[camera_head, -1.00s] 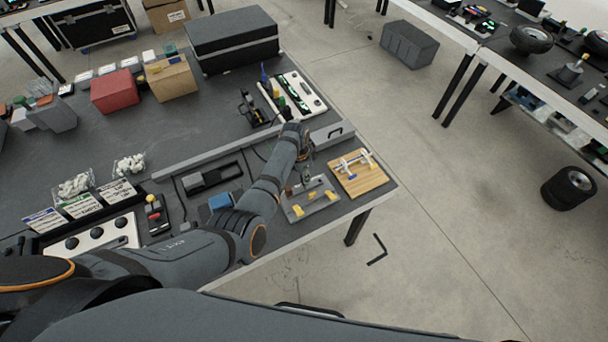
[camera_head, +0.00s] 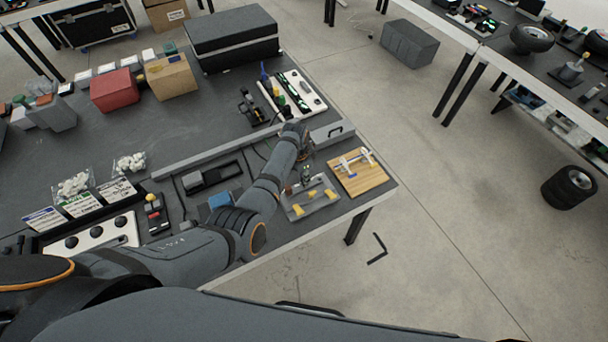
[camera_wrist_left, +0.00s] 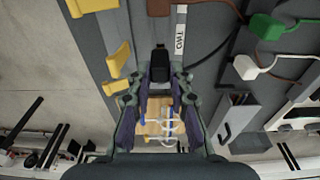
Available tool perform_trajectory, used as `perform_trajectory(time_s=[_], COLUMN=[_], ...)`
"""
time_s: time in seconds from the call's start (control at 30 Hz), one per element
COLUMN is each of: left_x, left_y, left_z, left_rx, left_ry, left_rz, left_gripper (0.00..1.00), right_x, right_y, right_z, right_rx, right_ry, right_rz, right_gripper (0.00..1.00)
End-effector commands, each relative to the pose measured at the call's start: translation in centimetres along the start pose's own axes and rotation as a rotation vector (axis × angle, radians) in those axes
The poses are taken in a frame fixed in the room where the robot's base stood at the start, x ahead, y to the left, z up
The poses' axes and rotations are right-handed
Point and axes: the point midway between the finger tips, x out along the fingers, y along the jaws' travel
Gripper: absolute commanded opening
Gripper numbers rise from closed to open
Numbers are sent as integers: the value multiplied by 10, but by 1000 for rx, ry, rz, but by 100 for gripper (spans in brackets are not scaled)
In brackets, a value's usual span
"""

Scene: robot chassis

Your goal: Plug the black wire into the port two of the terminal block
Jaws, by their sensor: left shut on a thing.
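My left gripper (camera_head: 305,177) reaches down over a grey fixture (camera_head: 320,205) with yellow pieces near the table's right front corner. In the left wrist view the gripper (camera_wrist_left: 160,82) is shut on a black plug end of the black wire (camera_wrist_left: 160,62), which points away between the fingertips. A dark wire (camera_wrist_left: 208,48) runs off to the right beside it. A white "GND" label (camera_wrist_left: 180,38) lies just past the plug. The terminal block and its port two cannot be made out clearly. My right gripper is not in view.
A wooden board with white and blue parts (camera_head: 358,172) lies right of the fixture. Yellow pieces (camera_wrist_left: 118,60) stand left of the plug. A green connector (camera_wrist_left: 264,26) and white connector (camera_wrist_left: 246,67) lie right. A long grey rail (camera_head: 215,148) lies behind.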

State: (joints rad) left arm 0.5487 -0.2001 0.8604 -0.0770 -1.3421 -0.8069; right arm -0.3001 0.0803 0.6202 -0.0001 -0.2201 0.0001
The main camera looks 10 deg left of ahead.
Motion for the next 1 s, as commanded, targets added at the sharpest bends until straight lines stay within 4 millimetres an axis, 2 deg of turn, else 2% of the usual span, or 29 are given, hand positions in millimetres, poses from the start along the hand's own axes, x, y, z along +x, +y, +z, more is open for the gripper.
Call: perform_trajectory(time_s=[0.77, 0.8, 1.0], left_x=[20, 20, 19], left_y=[0, 0, 0], left_z=[3, 2, 2], left_rx=[0, 0, 0], left_ry=[0, 0, 0], left_rz=[0, 0, 0], left_gripper=[0, 22, 46], right_x=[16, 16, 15], right_y=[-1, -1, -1], right_z=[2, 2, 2], right_rx=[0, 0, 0], right_ry=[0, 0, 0], right_rz=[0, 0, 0], right_gripper=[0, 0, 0])
